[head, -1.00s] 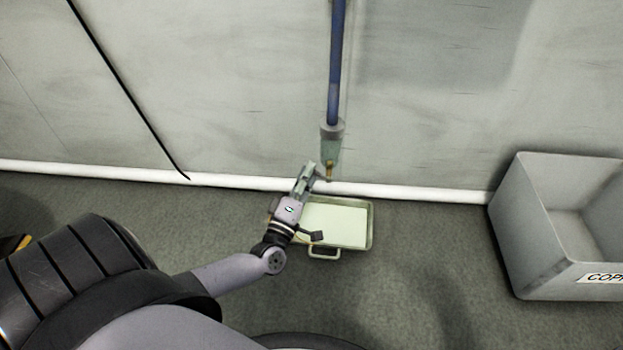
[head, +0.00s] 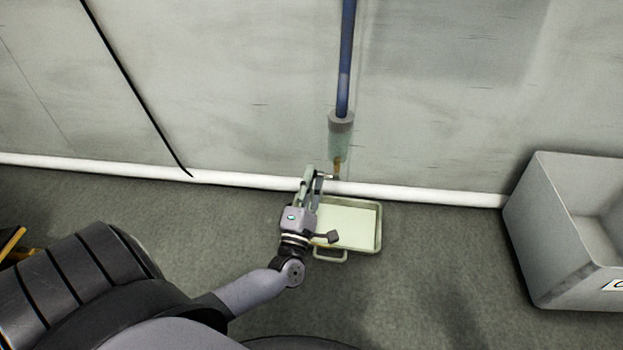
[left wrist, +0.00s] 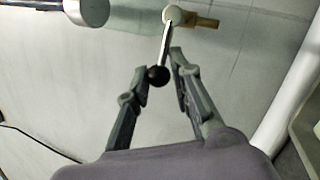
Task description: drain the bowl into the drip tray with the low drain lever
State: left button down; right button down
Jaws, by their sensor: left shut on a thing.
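The bowl (head: 341,140) is a small clear cup under a grey cap on the wall, with a brass drain (head: 337,167) below. In the left wrist view the drain lever (left wrist: 164,45) is a thin metal rod from a pale ball joint to a black knob. My left gripper (head: 317,172) is beside the drain. In the left wrist view my left gripper (left wrist: 158,72) has its fingers on both sides of the knob, shut on the lever. The drip tray (head: 372,247) lies on the floor below, with a pale flat inside. My right gripper is not in view.
A blue pipe (head: 346,70) runs down the wall to the bowl. A white pipe (head: 430,195) runs along the foot of the wall. A grey bin (head: 560,255) stands at the right. The floor between tray and bin is clear.

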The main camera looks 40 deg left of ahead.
pick_arm(q)
jog(key=shift+d+r, duration=0.2)
jog(key=shift+d, duration=0.05)
jog(key=c, duration=1.6)
grip_release()
jog(key=shift+w, duration=0.1)
jog(key=shift+o, duration=1)
jog(key=shift+a+f, duration=0.1)
jog(key=v, duration=0.7)
jog(key=shift+s, duration=0.3)
jog(key=shift+f, duration=0.15)
jog(key=shift+c, duration=0.3)
